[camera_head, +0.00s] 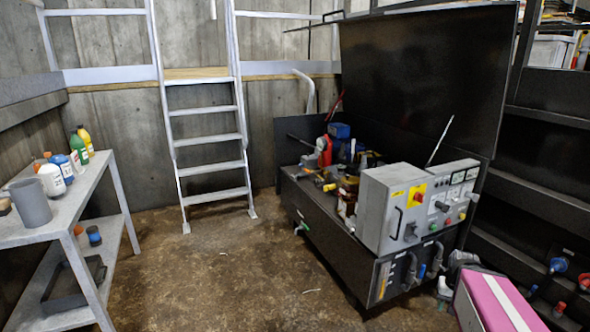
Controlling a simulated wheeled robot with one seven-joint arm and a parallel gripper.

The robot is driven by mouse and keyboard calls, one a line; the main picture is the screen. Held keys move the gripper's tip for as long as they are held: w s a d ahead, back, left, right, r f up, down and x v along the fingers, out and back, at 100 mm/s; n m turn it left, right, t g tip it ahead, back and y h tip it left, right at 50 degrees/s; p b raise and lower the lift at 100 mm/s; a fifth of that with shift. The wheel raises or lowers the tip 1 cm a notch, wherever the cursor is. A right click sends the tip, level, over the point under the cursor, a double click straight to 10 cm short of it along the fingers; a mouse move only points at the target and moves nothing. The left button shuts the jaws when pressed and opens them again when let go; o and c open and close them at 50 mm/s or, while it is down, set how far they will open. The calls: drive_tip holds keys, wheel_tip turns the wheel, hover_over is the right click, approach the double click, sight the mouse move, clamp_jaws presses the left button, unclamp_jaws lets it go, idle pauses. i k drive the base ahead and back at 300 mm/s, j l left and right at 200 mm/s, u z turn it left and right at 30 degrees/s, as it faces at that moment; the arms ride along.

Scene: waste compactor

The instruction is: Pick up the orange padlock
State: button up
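I cannot make out an orange padlock for certain. Small orange items show on the left shelf: an orange piece (77,229) on the lower level and orange-topped things (38,165) beside the bottles on top. Small yellow and orange parts (329,187) also lie among the clutter on the dark machine. All are too small to identify. My gripper is not in view.
A grey metal shelf (115,185) with bottles and a grey cup (31,203) stands left. A ladder (210,140) leans at the back. The dark machine has a raised lid (425,75) and grey control box (405,205). A pink-and-white block (485,300) is front right. The middle floor is mostly clear.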

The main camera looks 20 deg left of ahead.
sight(36, 168)
drive_tip(key=i+j+u, duration=0.2)
drive_tip(key=j+u, duration=0.2)
drive_tip(key=i+j+u, duration=0.25)
drive_tip(key=u, duration=0.15)
drive_tip(key=i+j+u, duration=0.25)
drive_tip(key=u, duration=0.15)
drive_tip(key=i+j+u, duration=0.2)
drive_tip(key=u, duration=0.2)
drive_tip(key=i+l+u, duration=0.1)
drive_tip(key=i+u, duration=0.3)
drive_tip(key=i, duration=1.35)
